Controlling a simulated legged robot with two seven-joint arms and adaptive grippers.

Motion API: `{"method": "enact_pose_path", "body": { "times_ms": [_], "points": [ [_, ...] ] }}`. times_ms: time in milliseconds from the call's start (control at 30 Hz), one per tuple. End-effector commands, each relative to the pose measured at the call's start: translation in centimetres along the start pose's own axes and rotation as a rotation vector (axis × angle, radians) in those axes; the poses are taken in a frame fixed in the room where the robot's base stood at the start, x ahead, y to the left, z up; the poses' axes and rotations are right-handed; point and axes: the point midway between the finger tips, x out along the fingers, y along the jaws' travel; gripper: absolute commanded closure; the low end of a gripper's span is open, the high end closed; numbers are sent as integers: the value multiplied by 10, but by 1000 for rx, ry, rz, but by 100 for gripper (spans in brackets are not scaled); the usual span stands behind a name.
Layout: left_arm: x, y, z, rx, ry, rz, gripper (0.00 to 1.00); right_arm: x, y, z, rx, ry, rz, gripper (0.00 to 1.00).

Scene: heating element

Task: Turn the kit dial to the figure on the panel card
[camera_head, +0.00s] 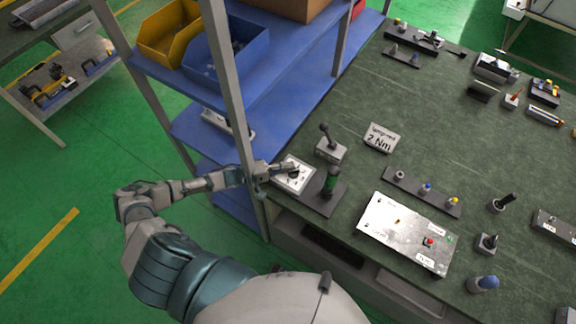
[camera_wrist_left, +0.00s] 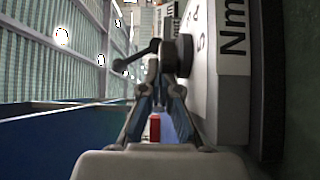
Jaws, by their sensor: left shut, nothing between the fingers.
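The kit dial is on a white-faced box (camera_head: 293,184) at the left edge of the green bench. In the left wrist view its white face (camera_wrist_left: 204,90) stands at the right, with "Nm" lettering and part of a figure. A dark round knob (camera_wrist_left: 178,56) sticks out from that face. My left gripper (camera_head: 292,169) is over the dial box, shut and empty. In the left wrist view its fingertips (camera_wrist_left: 160,88) are close to the knob; I cannot tell whether they touch it. The dial's pointer setting is not readable. My right gripper is not in view.
A black lever on a grey base (camera_head: 331,148) and a dark stand with a green part (camera_head: 328,190) are close beside the dial. A blue shelf rack (camera_head: 285,70) with a grey post is at the left. A metal panel (camera_head: 405,232) lies to the right.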

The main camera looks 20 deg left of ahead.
Motion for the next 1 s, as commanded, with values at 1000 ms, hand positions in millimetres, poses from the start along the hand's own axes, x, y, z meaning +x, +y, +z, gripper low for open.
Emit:
{"method": "enact_pose_path", "body": {
  "times_ms": [1000],
  "points": [
    [-2,-4,7,-8,-5,-1,100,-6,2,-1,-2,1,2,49]
  ]
}}
